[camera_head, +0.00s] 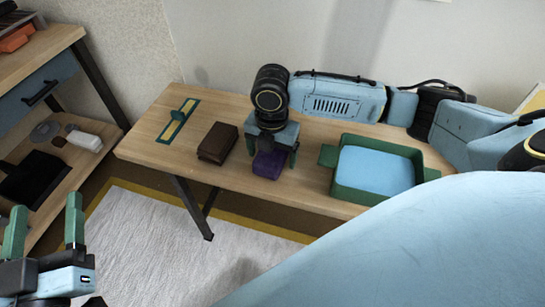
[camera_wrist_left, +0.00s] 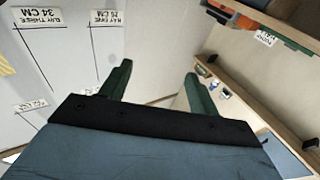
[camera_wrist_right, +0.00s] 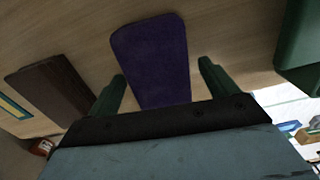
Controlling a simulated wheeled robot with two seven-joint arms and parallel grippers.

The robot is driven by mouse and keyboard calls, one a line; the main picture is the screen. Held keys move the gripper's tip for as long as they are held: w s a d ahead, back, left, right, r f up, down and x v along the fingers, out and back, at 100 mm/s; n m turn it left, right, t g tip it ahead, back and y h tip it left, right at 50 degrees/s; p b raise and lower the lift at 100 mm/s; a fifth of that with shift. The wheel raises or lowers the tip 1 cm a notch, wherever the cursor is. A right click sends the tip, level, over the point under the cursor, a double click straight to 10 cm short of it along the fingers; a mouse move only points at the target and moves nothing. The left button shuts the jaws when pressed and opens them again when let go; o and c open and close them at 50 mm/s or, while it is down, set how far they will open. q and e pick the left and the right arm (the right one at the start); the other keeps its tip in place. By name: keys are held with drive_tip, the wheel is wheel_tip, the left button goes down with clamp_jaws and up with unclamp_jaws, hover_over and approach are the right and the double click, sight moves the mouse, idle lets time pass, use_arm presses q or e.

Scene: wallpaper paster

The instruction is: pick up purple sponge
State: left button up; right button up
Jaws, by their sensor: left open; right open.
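The purple sponge (camera_head: 268,164) lies on the wooden table near its front edge, below my right gripper. In the right wrist view the sponge (camera_wrist_right: 152,60) shows between and beyond the two green fingers. My right gripper (camera_head: 273,155) is open, pointing down, with one finger on each side of the sponge. A gap shows between the right finger and the sponge; whether the left finger touches it I cannot tell. My left gripper (camera_head: 46,232) is open and empty at the lower left, away from the table; its fingers also show in the left wrist view (camera_wrist_left: 158,85).
A brown block (camera_head: 217,143) lies just left of the sponge. A green and yellow tool (camera_head: 178,122) lies farther left. A green tray (camera_head: 345,196) with a blue inside stands to the right. A shelf unit (camera_head: 50,55) stands at the left.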

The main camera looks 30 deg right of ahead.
drive_tip(key=shift+f, duration=0.2)
use_arm(q)
drive_tip(key=shift+r+t, duration=0.3)
drive_tip(key=shift+r, duration=0.2)
use_arm(e)
drive_tip(key=c, duration=1.1)
drive_tip(key=shift+o, duration=0.2)
drive_tip(key=shift+r, duration=0.1)
drive_tip(key=shift+r, duration=0.1)
wheel_tip(320, 180, up, 4)
drive_tip(key=p, duration=0.2)
drive_tip(key=shift+r+p, duration=0.2)
drive_tip(key=shift+p, duration=0.15)
wheel_tip(320, 180, up, 5)
drive_tip(key=shift+f+p, duration=0.1)
drive_tip(key=shift+p, duration=1.1)
use_arm(q)
drive_tip(key=s+a+f+g+y, duration=0.2)
drive_tip(key=s+a+f+g, duration=0.1)
drive_tip(key=s+f+g, duration=0.2)
drive_tip(key=s+a+f+g+y, duration=0.2)
drive_tip(key=s+f+g, duration=0.3)
drive_tip(key=f+g, duration=0.4)
drive_tip(key=shift+s+a+f+n+y, duration=0.15)
drive_tip(key=shift+a+f+n+y, duration=0.4)
drive_tip(key=shift+f, duration=1.05)
use_arm(e)
drive_tip(key=shift+r, duration=0.25)
use_arm(q)
drive_tip(key=shift+a, duration=0.15)
